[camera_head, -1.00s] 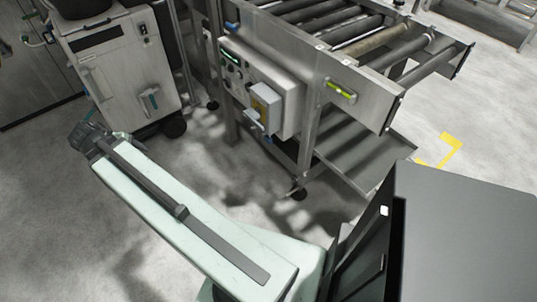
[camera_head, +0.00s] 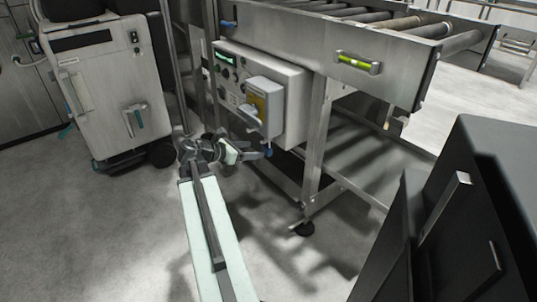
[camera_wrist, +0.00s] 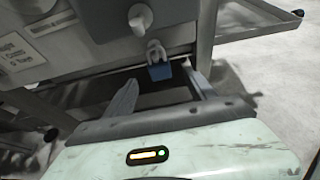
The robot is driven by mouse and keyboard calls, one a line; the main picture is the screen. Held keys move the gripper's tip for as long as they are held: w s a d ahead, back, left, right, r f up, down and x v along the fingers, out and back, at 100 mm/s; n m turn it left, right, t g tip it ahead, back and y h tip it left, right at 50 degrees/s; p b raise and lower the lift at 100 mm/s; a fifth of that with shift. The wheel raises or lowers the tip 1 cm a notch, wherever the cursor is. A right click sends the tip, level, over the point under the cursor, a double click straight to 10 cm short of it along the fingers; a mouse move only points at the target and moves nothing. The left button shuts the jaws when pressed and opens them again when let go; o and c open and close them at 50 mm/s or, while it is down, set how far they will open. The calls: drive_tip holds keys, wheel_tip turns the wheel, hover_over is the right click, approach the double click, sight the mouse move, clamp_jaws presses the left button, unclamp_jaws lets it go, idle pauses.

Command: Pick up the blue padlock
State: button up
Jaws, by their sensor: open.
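The blue padlock (camera_wrist: 160,72) hangs by its grey shackle below a grey switch housing in the wrist view. In the head view only a small blue bit of the padlock (camera_head: 268,151) shows, under the control box beside my gripper. My gripper (camera_head: 262,153) reaches in from the left at the box's lower edge. In the wrist view my gripper (camera_wrist: 160,74) is open, with one finger left of the padlock and one right of it. Whether the fingers touch it I cannot tell.
The control box (camera_head: 290,108) is fixed to the steel roller conveyor frame (camera_head: 315,140). A yellow-green level (camera_head: 358,63) sits on its side rail. A pale wheeled machine (camera_head: 107,95) stands at the left. The floor (camera_head: 110,225) at lower left is clear.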

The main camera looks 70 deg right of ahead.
sight(265, 148)
drive_tip(key=b+x, duration=0.2)
drive_tip(key=x, duration=0.5)
clamp_jaws()
